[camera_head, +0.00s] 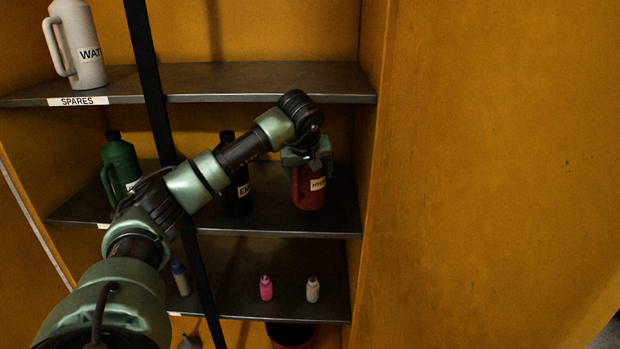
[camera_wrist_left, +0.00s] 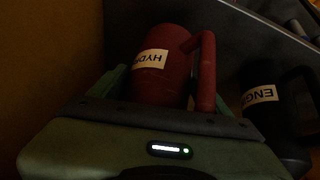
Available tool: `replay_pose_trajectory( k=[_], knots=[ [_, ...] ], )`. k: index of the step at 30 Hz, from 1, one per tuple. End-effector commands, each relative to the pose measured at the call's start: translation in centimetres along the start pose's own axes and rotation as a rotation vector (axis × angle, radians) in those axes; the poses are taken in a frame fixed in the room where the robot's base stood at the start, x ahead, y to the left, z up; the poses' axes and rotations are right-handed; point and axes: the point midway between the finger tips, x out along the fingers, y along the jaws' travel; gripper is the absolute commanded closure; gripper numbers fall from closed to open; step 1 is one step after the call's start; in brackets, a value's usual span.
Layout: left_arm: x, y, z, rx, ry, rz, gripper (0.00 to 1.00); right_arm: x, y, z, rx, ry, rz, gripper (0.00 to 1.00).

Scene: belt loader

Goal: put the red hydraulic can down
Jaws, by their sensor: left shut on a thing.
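The can's top is hidden by the gripper. My right gripper is not in view.
A black engine can (camera_head: 238,200) stands left of the red can, and it also shows in the left wrist view (camera_wrist_left: 262,118). A green can (camera_head: 121,165) is farther left. The upper shelf (camera_head: 270,85) is above, the cabinet's side wall (camera_head: 368,130) right. Small bottles (camera_head: 266,288) stand below.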

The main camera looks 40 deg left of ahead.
Motion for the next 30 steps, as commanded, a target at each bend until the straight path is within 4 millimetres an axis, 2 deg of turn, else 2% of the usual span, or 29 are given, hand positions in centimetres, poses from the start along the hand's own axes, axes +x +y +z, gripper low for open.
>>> replay_pose_trajectory(
  k=[1,5,15,26,27,28,30],
  knots=[
    [0.0,0.2,-0.7,-0.002,0.004,0.005,0.95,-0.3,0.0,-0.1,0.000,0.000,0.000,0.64],
    [0.5,0.3,-1.1,-0.001,0.005,0.003,0.95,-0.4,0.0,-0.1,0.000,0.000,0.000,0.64],
    [3.3,-0.2,0.7,0.000,0.005,0.003,0.95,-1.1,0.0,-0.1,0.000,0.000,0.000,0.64],
    [3.6,-0.3,0.9,-0.001,0.006,0.004,0.95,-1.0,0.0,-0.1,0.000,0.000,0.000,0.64],
    [3.8,-0.3,1.1,0.001,0.001,0.000,0.11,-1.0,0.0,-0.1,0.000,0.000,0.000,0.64],
    [3.8,-0.3,1.1,0.001,0.001,0.000,0.03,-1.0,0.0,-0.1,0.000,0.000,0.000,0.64],
    [3.8,-0.3,1.1,0.001,0.000,0.000,0.00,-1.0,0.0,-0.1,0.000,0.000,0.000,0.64]
  ],
)
